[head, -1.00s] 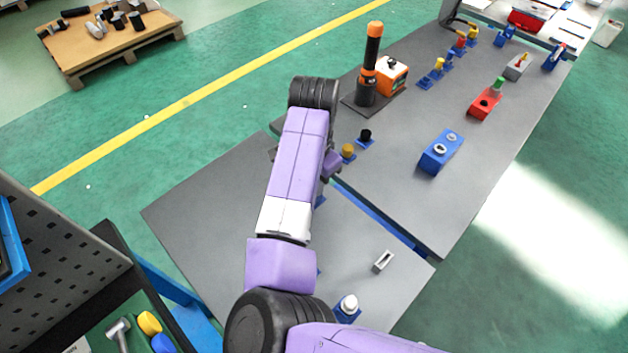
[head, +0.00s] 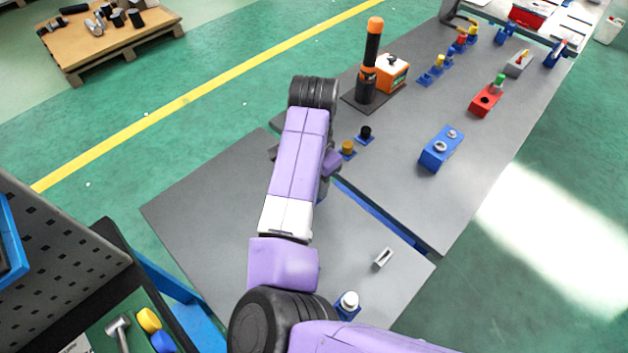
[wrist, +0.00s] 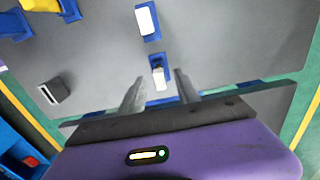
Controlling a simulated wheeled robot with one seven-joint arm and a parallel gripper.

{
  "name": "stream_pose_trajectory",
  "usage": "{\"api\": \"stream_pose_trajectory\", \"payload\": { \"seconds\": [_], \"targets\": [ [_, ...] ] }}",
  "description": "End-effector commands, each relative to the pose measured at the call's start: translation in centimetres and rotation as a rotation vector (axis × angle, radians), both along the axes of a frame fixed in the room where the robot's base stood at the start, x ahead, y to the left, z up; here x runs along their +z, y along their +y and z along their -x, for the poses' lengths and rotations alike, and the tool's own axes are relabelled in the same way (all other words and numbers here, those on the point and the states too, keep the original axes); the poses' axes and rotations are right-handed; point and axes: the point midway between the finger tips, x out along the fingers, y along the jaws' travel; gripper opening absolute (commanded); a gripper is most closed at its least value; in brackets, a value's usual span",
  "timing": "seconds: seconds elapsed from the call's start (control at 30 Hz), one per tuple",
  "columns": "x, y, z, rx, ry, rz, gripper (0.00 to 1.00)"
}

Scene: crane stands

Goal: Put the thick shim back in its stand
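In the wrist view my gripper (wrist: 160,76) has its two fingers apart, one on each side of a small pale piece (wrist: 159,74) in a blue stand (wrist: 156,60). Gaps show between the fingers and the piece; I cannot tell its height relative to the fingertips. Another blue stand (wrist: 154,35) beyond it holds a white upright piece (wrist: 146,19). I cannot tell for certain which piece is the thick shim. A grey block with a dark slot (wrist: 53,92) is at left; a similar slotted block (head: 383,258) lies on the near table in the head view. My arm hides the fingers there.
A blue stand with a white round-topped piece (head: 347,304) is near my arm's base. Yellow-topped (head: 347,149) and black-topped (head: 366,133) pieces stand by the table joint. A blue block (head: 440,149) is farther right. The near table's left part is clear.

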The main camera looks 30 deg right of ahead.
Motion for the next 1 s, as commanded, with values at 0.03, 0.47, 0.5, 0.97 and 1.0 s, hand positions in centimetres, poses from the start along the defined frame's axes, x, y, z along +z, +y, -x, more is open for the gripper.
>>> {"api": "stream_pose_trajectory", "payload": {
  "seconds": [0.03,0.47,0.5,0.97,1.0],
  "targets": [
    [0.6,0.0,0.0,0.000,0.000,0.001,0.39],
    [3.8,0.0,0.0,0.000,0.000,0.000,0.39],
    [4.0,0.0,0.0,0.000,0.000,0.000,0.39],
    [4.7,0.0,0.0,0.000,0.000,0.000,0.39],
    [4.8,0.0,0.0,0.000,-0.001,0.000,0.39]
  ]
}}
